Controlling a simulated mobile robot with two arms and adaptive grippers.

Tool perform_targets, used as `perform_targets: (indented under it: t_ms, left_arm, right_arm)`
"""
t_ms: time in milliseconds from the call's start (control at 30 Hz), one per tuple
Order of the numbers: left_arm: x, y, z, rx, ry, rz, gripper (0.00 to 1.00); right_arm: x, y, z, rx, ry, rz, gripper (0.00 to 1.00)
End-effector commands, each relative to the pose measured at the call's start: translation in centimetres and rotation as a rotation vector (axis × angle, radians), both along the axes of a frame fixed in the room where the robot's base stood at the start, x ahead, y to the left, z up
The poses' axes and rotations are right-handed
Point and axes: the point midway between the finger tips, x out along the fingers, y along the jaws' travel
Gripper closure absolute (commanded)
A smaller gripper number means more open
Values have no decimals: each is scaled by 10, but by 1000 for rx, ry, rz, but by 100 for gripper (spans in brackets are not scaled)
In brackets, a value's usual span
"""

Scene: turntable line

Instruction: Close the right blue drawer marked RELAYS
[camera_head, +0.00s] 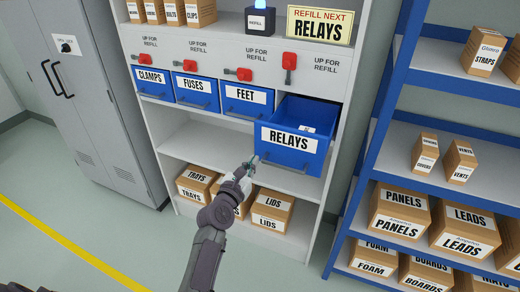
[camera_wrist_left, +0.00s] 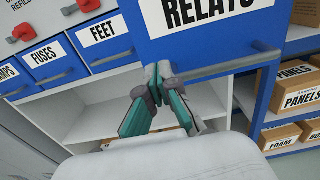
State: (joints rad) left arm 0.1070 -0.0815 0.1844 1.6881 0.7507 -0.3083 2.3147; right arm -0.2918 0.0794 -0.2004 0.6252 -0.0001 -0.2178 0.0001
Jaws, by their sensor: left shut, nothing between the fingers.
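The blue RELAYS drawer (camera_head: 293,141) is pulled out of the white cabinet, at the right end of a row of blue drawers. Some small pale items show inside it. My left gripper (camera_head: 252,163) is shut and empty, at the lower left of the drawer front. In the left wrist view its fingertips (camera_wrist_left: 158,72) are close to the handle's left end; I cannot tell if they touch. My right gripper is not in view.
The CLAMPS, FUSES and FEET (camera_head: 247,97) drawers to the left are shut. Red levers (camera_head: 289,62) sit above the drawers. A blue rack (camera_head: 352,200) with boxes stands close on the right, a grey locker (camera_head: 95,90) on the left.

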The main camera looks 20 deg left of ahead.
Motion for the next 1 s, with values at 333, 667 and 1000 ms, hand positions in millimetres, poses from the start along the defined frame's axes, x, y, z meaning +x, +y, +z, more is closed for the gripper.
perform_targets:
  t_ms: [333,667,1000]
  left_arm:
    - [53,-2,0,3,1,0,100]
    - [61,-2,-1,1,1,2,100]
    - [67,-2,-1,0,0,1,100]
  right_arm:
    - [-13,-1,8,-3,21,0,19]
    - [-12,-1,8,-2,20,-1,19]
    - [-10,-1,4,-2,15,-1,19]
